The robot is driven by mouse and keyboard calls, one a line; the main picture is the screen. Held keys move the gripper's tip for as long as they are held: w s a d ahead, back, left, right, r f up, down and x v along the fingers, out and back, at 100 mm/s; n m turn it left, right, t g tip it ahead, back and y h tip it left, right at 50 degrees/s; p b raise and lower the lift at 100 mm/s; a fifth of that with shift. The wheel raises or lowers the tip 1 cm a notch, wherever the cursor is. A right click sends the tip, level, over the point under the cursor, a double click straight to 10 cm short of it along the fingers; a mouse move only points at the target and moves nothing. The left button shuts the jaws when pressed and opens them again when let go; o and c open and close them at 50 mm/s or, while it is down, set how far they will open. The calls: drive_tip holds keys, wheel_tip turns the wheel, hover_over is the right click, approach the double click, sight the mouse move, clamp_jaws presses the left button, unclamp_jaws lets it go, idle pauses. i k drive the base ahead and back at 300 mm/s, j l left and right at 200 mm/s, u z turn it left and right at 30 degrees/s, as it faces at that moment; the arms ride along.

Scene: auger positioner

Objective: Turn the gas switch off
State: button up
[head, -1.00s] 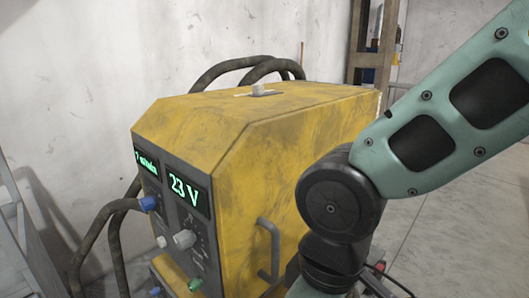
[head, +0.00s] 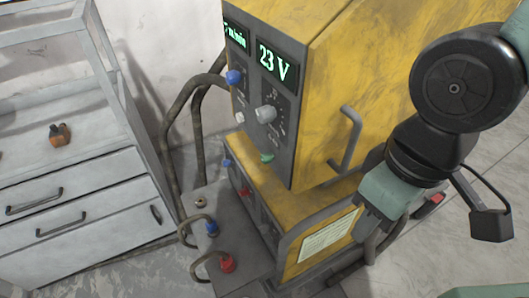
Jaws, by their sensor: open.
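The yellow machine (head: 330,55) fills the middle of the head view. Its upper front panel has a lit "23 V" display, a large grey knob (head: 265,114), a blue knob (head: 235,77), a small pale knob (head: 239,117) and a green knob (head: 267,157). A lower panel has a small blue control (head: 227,163) and a red one (head: 245,191). I cannot tell which control is the gas switch. My gripper (head: 376,236) is open, right of the lower yellow part and apart from the front controls. Its fingertips are hard to make out.
A grey handle (head: 348,140) sticks out from the machine's side near my arm. Blue (head: 212,229) and red (head: 227,264) cable plugs stand at the lower front. A grey drawer cabinet (head: 75,215) with a small orange object (head: 60,135) stands left. Floor shows at right.

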sight(266, 158)
drive_tip(key=j+u, duration=0.2)
drive_tip(key=u, duration=0.3)
drive_tip(key=j+u, duration=0.2)
drive_tip(key=u, duration=0.25)
drive_tip(key=j+u, duration=0.2)
drive_tip(key=u, duration=0.3)
